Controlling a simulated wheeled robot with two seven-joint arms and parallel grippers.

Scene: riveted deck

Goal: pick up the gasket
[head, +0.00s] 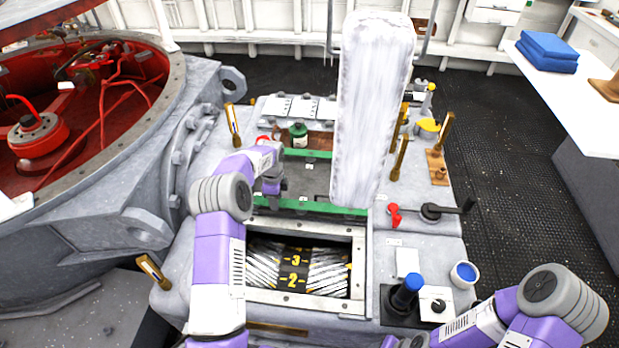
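I cannot single out the gasket with certainty. A small red ring-like thing (264,139) lies at the back left of the grey machine top, partly hidden behind my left wrist. My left gripper (272,186) points down over the dark recessed panel, left of the tall pale slab; its fingers are small and dark here, and I see nothing clearly held. My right gripper (404,342) is low at the bottom edge, near the blue-topped knob, and is mostly cut off.
The tall pale slab (372,110) stands upright and hides part of the machine top (420,265). A green-labelled bottle (299,135) stands behind the panel. An open numbered window (358,265) lies in front.

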